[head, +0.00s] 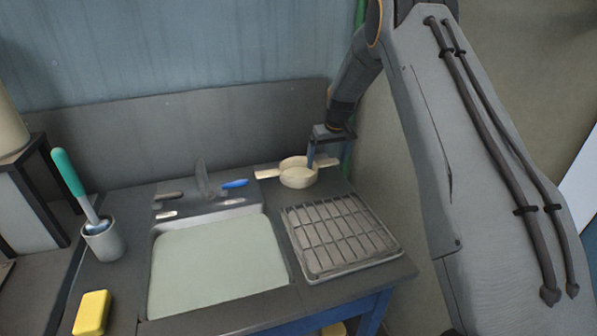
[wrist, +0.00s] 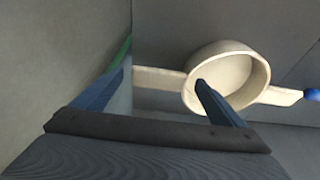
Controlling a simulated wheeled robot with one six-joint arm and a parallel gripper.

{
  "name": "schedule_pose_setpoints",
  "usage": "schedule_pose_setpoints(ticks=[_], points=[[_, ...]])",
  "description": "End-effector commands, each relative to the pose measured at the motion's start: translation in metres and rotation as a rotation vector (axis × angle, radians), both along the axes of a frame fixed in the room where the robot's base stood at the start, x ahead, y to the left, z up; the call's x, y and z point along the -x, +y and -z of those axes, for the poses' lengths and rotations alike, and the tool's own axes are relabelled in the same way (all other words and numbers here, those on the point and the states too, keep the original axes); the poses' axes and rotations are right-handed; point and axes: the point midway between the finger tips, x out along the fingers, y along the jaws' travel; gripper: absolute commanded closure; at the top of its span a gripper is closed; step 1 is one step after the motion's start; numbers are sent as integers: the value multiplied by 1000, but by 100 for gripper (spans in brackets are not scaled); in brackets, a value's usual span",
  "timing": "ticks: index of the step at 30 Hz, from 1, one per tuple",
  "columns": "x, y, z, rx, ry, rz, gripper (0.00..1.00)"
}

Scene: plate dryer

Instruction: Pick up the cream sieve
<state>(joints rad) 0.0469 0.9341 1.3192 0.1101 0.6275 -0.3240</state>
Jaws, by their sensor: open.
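The cream sieve (head: 298,178) is a round bowl with a flat handle on each of two sides. It stands on the dark counter behind the drying rack in the head view. In the wrist view the sieve (wrist: 227,62) lies just ahead of my gripper (wrist: 165,85). My gripper (head: 322,158) is open and sits above the sieve's right part. In the wrist view one blue finger overlaps the bowl's near wall, and the other finger is to the left of the bowl, by the left handle. I cannot tell whether either finger touches it. Nothing is between the fingers' near parts.
A wire drying rack (head: 340,236) is in front of the sieve. A wall (head: 200,125) rises behind the counter. A yellow sponge (head: 91,313) and a cup with a green-handled tool (head: 103,243) stand far left.

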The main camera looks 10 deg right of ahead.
Motion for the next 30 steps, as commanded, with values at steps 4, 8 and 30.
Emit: schedule_pose_setpoints(ticks=[4, 8, 30], points=[[0, 0, 0, 0, 0, 0, 9], [0, 0, 0, 0, 0, 0, 31], [-1, 0, -49, 0, -4, 0, 60]])
